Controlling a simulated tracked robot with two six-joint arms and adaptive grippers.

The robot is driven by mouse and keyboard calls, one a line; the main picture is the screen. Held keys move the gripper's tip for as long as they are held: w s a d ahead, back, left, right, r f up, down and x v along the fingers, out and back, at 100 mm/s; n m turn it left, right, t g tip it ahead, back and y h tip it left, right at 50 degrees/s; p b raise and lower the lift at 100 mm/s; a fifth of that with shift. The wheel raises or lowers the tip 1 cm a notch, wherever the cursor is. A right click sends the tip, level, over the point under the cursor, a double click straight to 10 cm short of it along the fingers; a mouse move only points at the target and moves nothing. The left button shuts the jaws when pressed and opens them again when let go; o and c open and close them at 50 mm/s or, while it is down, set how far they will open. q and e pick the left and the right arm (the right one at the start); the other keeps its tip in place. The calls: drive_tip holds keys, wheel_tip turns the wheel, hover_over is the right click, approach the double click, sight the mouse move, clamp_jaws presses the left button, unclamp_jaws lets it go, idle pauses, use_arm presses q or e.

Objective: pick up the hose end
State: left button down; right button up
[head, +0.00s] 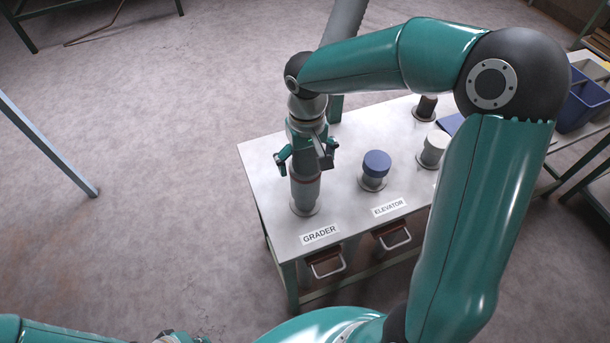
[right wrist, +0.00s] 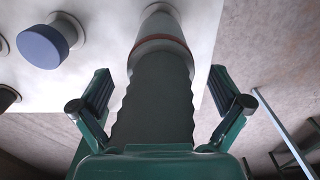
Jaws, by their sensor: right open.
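The hose end (head: 305,192) is a grey cuff with a reddish band. It stands upright on the round flange behind the GRADER label (head: 319,235), at the left end of the white table. My right gripper (head: 304,161) is above the cuff, with its fingers spread on either side of the hose. In the right wrist view the ribbed grey hose (right wrist: 155,100) runs between the open fingers, with gaps on both sides, and the banded cuff (right wrist: 160,45) lies beyond the fingertips.
A blue-capped port (head: 376,165) stands behind the ELEVATOR label (head: 388,207), right of the hose. A white-capped port (head: 434,149) and a dark port (head: 426,107) are farther right. Blue bins (head: 585,100) stand at the right.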

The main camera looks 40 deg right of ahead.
drive_tip(key=shift+w+f+p, duration=0.15)
drive_tip(key=shift+f+p, duration=0.15)
drive_tip(key=shift+f, duration=1.1)
drive_tip(key=shift+w+f+p, duration=0.1)
drive_tip(key=shift+f+p, duration=0.15)
drive_tip(key=shift+f, duration=1.15)
drive_tip(key=c, duration=1.4)
drive_tip(key=shift+r, duration=0.1)
